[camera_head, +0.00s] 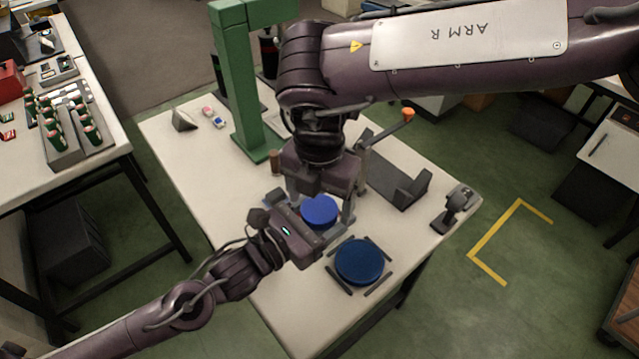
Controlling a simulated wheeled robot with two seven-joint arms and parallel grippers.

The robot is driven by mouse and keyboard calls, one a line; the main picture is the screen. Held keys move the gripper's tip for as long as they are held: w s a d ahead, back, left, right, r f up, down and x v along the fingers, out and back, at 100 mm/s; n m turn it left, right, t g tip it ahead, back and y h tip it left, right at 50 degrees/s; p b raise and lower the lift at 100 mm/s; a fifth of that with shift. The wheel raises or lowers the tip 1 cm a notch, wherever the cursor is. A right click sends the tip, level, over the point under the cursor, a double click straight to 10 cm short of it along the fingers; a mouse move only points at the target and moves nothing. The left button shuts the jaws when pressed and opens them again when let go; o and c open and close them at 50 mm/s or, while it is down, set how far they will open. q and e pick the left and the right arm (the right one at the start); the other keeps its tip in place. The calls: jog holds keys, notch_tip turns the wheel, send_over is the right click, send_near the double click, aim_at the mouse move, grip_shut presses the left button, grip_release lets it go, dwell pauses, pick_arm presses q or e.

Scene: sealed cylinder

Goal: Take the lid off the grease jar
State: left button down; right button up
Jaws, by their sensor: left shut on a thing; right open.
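A round bright blue lid (319,211) shows on the table between my two grippers. I take it to be the grease jar's lid; the jar body under it is hidden by the lid and my grippers. My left gripper (314,224) comes in from the lower left, low beside the lid, and is shut on what appears to be the jar. My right gripper (321,203) points down from above, open, with one finger on each side of the lid. Whether its fingers touch the lid cannot be told.
A darker blue disc (359,262) lies near the table's front, with dark bars around it. A green post (240,100) stands behind. A grey bracket (400,185) and a small dark device (456,207) are at the right. The white table (240,260) is bare at front left.

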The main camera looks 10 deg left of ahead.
jog(key=shift+f, duration=0.2)
jog(key=shift+c, duration=0.5)
jog(key=c, duration=1)
jog(key=n, duration=0.3)
jog(key=o, duration=1.1)
